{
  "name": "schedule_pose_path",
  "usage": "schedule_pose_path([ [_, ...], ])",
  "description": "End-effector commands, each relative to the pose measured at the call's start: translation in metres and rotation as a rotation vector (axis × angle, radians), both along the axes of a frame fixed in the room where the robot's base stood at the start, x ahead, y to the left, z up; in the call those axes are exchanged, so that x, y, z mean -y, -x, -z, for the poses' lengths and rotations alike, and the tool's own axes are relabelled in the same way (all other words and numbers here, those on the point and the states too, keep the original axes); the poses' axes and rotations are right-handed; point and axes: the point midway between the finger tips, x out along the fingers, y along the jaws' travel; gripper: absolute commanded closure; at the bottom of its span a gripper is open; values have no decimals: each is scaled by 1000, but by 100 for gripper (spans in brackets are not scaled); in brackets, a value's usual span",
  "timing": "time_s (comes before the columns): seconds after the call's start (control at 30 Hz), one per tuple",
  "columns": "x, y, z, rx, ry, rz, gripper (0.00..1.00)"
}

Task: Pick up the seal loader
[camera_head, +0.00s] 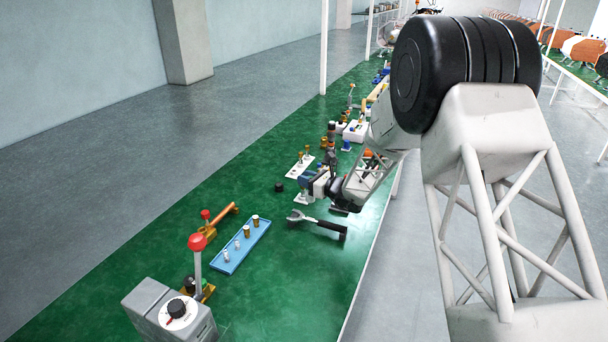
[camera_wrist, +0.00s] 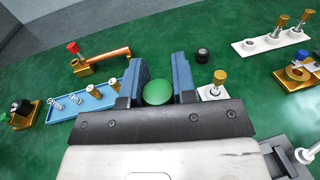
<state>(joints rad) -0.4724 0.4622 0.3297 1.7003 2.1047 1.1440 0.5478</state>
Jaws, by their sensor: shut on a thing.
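My gripper (camera_wrist: 164,84) has its two blue fingers on either side of a green round-topped piece (camera_wrist: 157,92), which I take to be the seal loader. The fingers are closed on it, and only its smooth top shows between them in the wrist view. In the head view my gripper (camera_head: 312,184) is low over the green table, around its middle. The held piece cannot be made out there. I cannot tell whether it is clear of the table.
A blue tray (camera_wrist: 66,115) with small pins lies left of my gripper. A small white base (camera_wrist: 206,94) with a gold-topped pin stands close on the right. A black cap (camera_wrist: 202,54) lies beyond. A black-handled tool (camera_head: 318,223) lies in front in the head view.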

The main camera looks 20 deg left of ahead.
Motion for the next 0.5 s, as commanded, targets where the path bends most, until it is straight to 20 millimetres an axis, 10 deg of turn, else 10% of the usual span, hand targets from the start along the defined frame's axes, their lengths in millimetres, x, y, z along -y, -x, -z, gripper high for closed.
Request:
schedule_pose_path([
  [0.5, 15, 22, -3, 0, 0, 1, 100],
])
